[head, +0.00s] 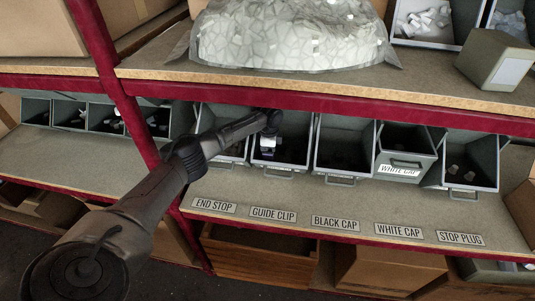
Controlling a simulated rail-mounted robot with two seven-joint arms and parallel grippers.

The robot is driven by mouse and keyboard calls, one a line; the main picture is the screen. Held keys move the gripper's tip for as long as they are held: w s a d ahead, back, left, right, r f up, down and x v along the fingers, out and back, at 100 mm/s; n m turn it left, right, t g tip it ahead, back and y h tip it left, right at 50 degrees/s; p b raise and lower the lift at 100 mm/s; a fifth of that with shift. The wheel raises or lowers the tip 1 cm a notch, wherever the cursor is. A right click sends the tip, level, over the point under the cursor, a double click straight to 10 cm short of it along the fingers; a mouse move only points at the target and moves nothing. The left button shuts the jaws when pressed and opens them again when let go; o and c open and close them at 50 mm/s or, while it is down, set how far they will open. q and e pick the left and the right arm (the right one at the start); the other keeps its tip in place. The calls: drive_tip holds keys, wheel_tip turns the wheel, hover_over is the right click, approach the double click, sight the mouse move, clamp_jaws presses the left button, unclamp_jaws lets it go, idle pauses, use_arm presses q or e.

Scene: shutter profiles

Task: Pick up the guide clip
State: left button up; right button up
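My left arm reaches from the lower left to the bin (294,166) above the "GUIDE CLIP" label (273,215). My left gripper (268,147) points down into this bin's left part. Small pale shapes show at its tip; I cannot tell whether they are fingers or a clip, nor whether the gripper is open or shut. The bin's inside is dark, and no guide clip can be made out clearly. My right gripper is not in view.
The shelf's red front beam (380,112) runs just above the bins. Neighbouring bins include the black cap bin (343,165) and stop plug bin (470,180). A large clear bag (290,35) of pale pieces lies on the upper shelf. A red post (130,110) stands left.

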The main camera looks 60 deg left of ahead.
use_arm(q)
drive_tip(key=shift+r, duration=0.1)
drive_tip(key=c, duration=1)
